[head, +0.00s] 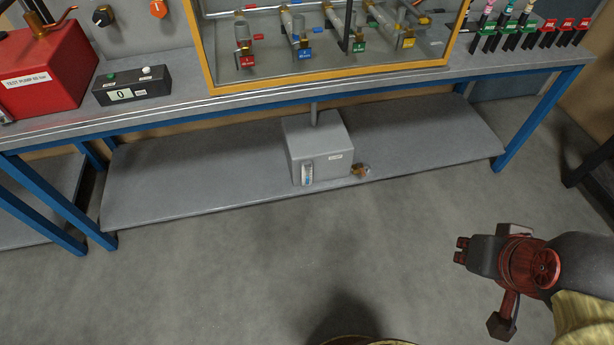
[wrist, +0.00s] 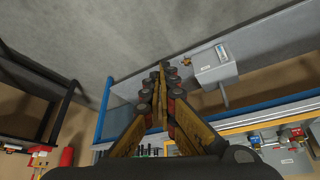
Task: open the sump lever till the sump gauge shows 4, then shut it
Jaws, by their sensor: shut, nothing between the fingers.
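The sump (head: 318,150) is a grey box on the low shelf under the bench. Its sump gauge (head: 307,173) is a small white and blue upright strip on the front; its reading is too small to tell. The brass sump lever (head: 361,170) sits on a valve at the box's lower right side; its setting is unclear. My gripper (head: 461,250) is shut and empty, over the floor in front of the shelf, apart from the lever. In the wrist view the shut fingers (wrist: 161,75) point toward the shelf, with the sump (wrist: 214,72), gauge (wrist: 221,52) and lever (wrist: 187,61) beyond.
The low shelf (head: 210,165) is clear on both sides of the sump. The bench top (head: 150,112) overhangs it, with blue legs (head: 535,125) at the ends. A red test pump (head: 45,72) and a yellow-framed case (head: 330,75) stand above. The floor in front is open.

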